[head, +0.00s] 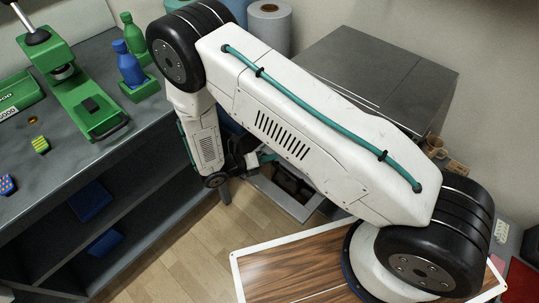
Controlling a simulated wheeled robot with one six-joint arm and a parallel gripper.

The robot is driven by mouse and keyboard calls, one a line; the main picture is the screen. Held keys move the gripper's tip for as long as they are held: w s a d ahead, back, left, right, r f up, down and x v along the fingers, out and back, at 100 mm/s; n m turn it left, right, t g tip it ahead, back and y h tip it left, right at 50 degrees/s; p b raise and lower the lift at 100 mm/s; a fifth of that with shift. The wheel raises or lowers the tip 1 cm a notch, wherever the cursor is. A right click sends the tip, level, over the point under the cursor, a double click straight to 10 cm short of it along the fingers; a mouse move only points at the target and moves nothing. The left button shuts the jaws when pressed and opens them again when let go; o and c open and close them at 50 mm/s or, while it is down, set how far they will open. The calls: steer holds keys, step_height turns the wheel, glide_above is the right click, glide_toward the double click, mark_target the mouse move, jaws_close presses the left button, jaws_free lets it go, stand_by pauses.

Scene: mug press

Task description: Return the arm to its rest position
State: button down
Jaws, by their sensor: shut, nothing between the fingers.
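My white arm with black joints fills the middle of the head view. It rises from its base at the lower right to an elbow at the upper left, then folds down to the wrist. My gripper (266,157) is at the end of the wrist, left of centre and partly hidden behind the arm. It looks small and dark, with nothing visible in it. It hangs in front of the gap between the bench and the grey cabinet, apart from the bench edge.
Wooden floor (180,250) is clear.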

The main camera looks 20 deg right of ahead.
stand_by(0.3)
steer(key=s+d+r+m+y, duration=0.3)
steer(key=s+r+m, duration=0.5)
steer(key=r, duration=0.6)
steer(key=s+d+r+m+g+y, duration=0.1)
steer(key=s+d+r+m+y, duration=0.3)
steer(key=r+m, duration=0.9)
steer(key=s+d+r+m+y, duration=0.4)
steer(key=s+r+m, duration=0.7)
steer(key=r, duration=0.6)
steer(key=s+y, duration=0.1)
steer(key=y, duration=0.1)
steer(key=shift+s+d+r+g+y, duration=0.15)
steer(key=shift+r+g+y, duration=0.05)
steer(key=shift+g+y, duration=0.2)
